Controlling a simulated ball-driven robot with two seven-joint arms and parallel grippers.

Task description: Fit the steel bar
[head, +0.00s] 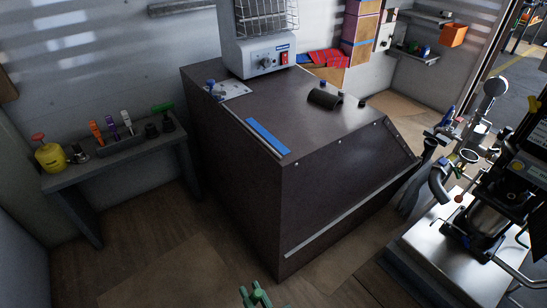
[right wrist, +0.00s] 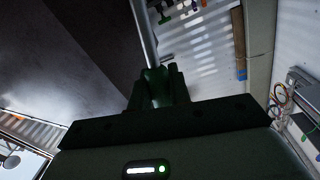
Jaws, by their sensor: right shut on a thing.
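My right gripper (head: 257,292) shows as green fingers at the bottom edge of the head view, in front of the dark cabinet's lower corner. In the right wrist view my right gripper (right wrist: 158,80) is shut on a thin grey steel bar (right wrist: 145,35), which runs up from the fingers and out of the top of the picture. The bar's far end is out of view, and I cannot make out the held bar in the head view. My left gripper is not in view.
The dark cabinet (head: 240,185) fills the middle, with a blue strip (head: 268,137) and a dark half-pipe (head: 325,99) on top. A tool bench (head: 115,165) stands left. A steel table (head: 440,260) with machinery is right. Floor at front left is clear.

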